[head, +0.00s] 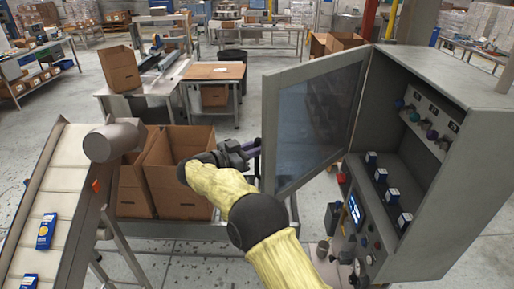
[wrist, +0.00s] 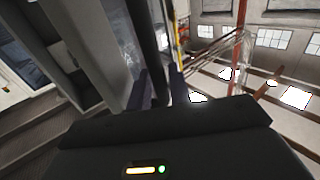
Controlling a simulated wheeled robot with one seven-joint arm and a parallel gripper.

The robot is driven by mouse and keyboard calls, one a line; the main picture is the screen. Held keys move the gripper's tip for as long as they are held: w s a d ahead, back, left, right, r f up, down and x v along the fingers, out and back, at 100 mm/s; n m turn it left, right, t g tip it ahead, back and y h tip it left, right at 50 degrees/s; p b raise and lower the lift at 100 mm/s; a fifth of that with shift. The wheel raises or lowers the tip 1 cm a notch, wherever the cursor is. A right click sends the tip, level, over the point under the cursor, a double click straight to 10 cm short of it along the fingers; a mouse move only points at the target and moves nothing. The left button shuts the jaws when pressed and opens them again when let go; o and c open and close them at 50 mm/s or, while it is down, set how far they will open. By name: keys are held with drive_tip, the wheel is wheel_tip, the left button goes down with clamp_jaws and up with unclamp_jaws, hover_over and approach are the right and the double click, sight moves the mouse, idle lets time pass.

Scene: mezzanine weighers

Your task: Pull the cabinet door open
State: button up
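The grey control cabinet (head: 437,75) stands at the right. Its door (head: 287,140), a grey frame around a dark window panel, is swung well open to the left, so the shelves inside show. My gripper (head: 254,150) is at the door's free edge, about mid-height. In the wrist view, my two dark purple fingers (wrist: 161,88) stand apart, with a dark upright strip of the door (wrist: 149,35) between or just beyond them. Their tips are partly hidden, and I cannot tell whether they grip it.
Small boxes (head: 392,197) and knobs line the cabinet's shelves. A lit screen (head: 354,211) is on its front. Open cartons (head: 178,172) sit on a stand behind my arm. A sloping conveyor (head: 50,190) is at the left. A wooden-topped table (head: 214,72) stands behind.

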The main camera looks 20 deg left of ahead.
drive_tip(key=b+v, duration=0.6)
drive_tip(key=v, duration=1.1)
drive_tip(key=shift+a+b, duration=0.2)
drive_tip(key=shift+b, duration=0.15)
drive_tip(key=shift+s, duration=0.1)
